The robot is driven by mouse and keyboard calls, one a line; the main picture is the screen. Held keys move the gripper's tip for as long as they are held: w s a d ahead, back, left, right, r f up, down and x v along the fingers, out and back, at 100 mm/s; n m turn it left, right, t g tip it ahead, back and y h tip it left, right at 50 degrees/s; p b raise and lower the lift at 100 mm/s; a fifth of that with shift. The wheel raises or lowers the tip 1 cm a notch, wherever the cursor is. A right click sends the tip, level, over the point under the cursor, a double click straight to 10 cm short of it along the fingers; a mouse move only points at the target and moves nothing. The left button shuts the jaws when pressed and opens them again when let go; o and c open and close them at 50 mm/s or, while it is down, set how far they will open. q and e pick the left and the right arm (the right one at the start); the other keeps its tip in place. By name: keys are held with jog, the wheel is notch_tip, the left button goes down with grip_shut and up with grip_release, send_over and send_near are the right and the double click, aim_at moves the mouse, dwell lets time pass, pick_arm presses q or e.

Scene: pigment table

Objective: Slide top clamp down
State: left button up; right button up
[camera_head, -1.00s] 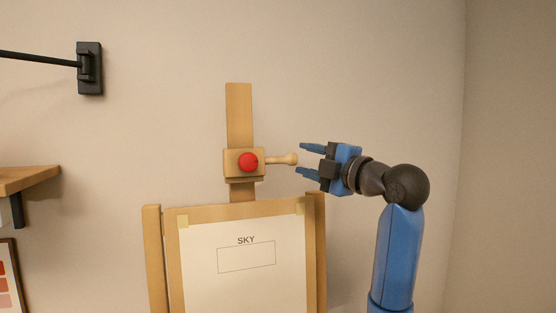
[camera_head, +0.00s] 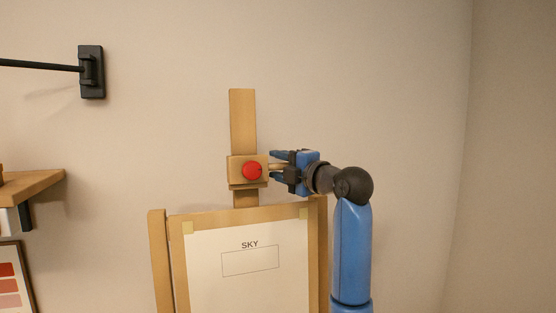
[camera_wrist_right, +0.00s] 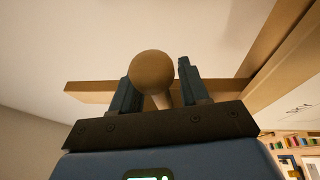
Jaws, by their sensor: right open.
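The top clamp (camera_head: 236,166) is a wooden block with a red knob (camera_head: 252,170) on the easel's upright mast (camera_head: 243,120). It sits a little above the board's top edge. A wooden handle (camera_head: 275,167) sticks out from its right side. My right gripper (camera_head: 273,169) is open, with its fingers pointing left on either side of the handle. In the right wrist view, the handle's round end (camera_wrist_right: 152,73) lies between the two open fingers. I cannot tell whether either finger touches it. My left gripper is not in view.
The easel board holds a sheet labelled SKY (camera_head: 250,285), taped at its upper corners. A wooden shelf (camera_head: 35,185) and a black wall bracket (camera_head: 91,72) are at the left. The wall right of my arm is clear.

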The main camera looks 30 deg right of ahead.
jog(key=shift+w, duration=0.25)
grip_shut()
dwell(0.3)
